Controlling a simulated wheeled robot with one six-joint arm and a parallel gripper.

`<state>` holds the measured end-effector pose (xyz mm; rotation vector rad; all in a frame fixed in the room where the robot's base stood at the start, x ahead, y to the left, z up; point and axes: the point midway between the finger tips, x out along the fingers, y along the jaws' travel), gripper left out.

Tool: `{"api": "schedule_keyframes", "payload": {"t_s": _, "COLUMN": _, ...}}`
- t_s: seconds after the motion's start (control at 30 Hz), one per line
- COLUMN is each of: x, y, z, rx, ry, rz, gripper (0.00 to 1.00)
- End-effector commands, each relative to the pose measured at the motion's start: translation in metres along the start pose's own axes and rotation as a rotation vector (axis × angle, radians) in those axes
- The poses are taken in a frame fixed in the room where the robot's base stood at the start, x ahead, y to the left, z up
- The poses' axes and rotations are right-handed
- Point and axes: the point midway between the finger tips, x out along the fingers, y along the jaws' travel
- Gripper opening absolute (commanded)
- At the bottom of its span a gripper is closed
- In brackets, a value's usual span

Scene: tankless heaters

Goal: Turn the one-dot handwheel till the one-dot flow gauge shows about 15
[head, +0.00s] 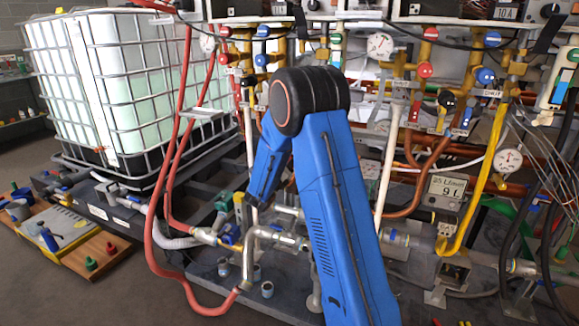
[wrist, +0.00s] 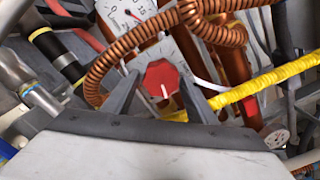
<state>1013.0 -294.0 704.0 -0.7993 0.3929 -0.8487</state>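In the wrist view, a red knob (wrist: 162,78) with a white pointer line sits on a pale dial plate (wrist: 186,44). My gripper (wrist: 159,84) has its two dark fingers apart, one on each side of the knob; whether they touch it I cannot tell. In the head view, white gauges show at the upper middle (head: 379,45) and right (head: 507,160). I cannot make out dot marks on any of them.
A coiled copper tube (wrist: 130,42) and a yellow wrapped hose (wrist: 265,80) run close around the knob.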

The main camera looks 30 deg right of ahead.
Motion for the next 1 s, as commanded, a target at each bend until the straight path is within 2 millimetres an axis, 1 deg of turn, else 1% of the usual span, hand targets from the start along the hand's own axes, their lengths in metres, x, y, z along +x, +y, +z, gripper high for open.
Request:
{"api": "schedule_keyframes", "payload": {"t_s": 0.17, "x": -0.006, "y": 0.000, "z": 0.001, "rx": 0.001, "ry": -0.001, "rz": 0.000, "gripper": 0.52}}
{"api": "schedule_keyframes", "payload": {"t_s": 0.27, "x": -0.019, "y": 0.000, "z": 0.002, "rx": 0.001, "ry": -0.002, "rz": 0.000, "gripper": 0.52}}
{"api": "schedule_keyframes", "payload": {"t_s": 0.37, "x": -0.037, "y": 0.000, "z": 0.002, "rx": 0.000, "ry": -0.003, "rz": 0.001, "gripper": 0.52}}
{"api": "schedule_keyframes", "payload": {"t_s": 0.8, "x": -0.125, "y": 0.001, "z": 0.001, "rx": 0.000, "ry": -0.003, "rz": 0.002, "gripper": 0.52}}
{"api": "schedule_keyframes", "payload": {"t_s": 1.0, "x": -0.156, "y": 0.000, "z": 0.001, "rx": 0.000, "ry": -0.002, "rz": 0.001, "gripper": 0.52}}
